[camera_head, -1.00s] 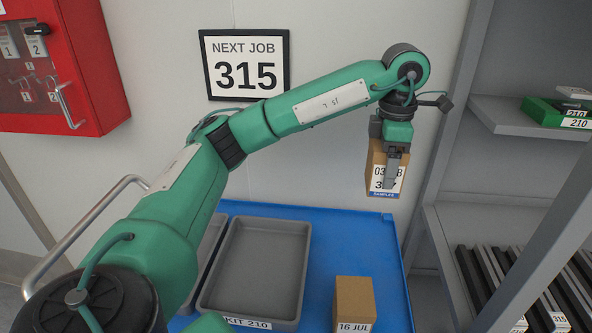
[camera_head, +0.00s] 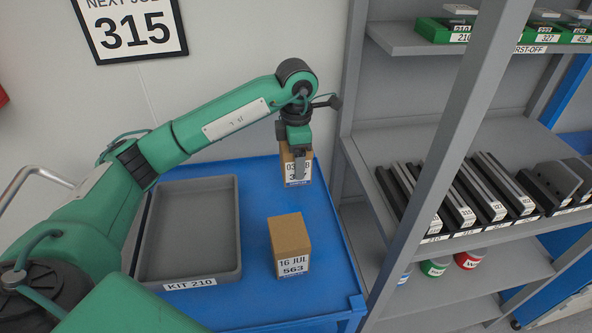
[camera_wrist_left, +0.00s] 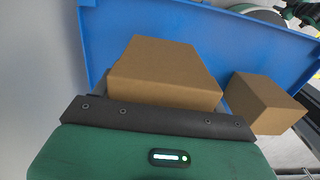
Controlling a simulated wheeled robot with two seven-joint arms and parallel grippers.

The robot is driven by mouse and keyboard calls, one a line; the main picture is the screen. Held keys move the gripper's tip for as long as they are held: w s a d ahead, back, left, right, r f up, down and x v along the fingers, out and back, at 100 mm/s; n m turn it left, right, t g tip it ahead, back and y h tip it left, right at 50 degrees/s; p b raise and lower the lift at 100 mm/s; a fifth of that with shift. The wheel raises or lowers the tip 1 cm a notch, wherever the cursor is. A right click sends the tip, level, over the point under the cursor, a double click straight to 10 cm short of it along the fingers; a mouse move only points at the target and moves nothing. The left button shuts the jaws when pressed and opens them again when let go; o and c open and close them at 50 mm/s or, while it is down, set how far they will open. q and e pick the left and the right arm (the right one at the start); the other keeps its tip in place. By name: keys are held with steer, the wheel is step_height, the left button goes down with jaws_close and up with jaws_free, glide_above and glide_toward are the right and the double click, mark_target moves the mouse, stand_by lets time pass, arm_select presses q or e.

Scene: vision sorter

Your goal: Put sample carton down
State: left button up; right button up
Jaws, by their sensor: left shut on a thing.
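The sample carton (camera_head: 287,172) is a small brown box with a white printed label, partly hidden by my left gripper's finger. My left gripper (camera_head: 299,165) is shut on it, above the far right part of the blue table top (camera_head: 255,188). In the left wrist view the held carton (camera_wrist_left: 165,68) fills the middle, in front of the gripper. I cannot tell whether its base touches the blue surface. A second brown carton (camera_head: 290,236) labelled "16 JUL 563" stands nearer on the table, and it also shows in the left wrist view (camera_wrist_left: 262,103). My right gripper is not in view.
A grey tray (camera_head: 232,225) labelled "KIT 210" lies left of the cartons. A grey shelf rack (camera_head: 470,150) with labelled black parts stands close on the right, its post beside the table. A "NEXT JOB 315" sign (camera_head: 130,30) hangs on the wall.

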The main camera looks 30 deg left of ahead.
arm_select(q)
steer(key=shift+f, duration=0.35)
step_height(320, 180, down, 4)
steer(key=shift+r, duration=0.15)
steer(key=shift+f, duration=0.35)
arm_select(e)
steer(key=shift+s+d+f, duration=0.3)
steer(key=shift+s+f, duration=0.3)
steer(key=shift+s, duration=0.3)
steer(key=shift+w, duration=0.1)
arm_select(q)
steer(key=o, duration=1)
steer(key=shift+f, duration=0.1)
steer(key=o, duration=0.4)
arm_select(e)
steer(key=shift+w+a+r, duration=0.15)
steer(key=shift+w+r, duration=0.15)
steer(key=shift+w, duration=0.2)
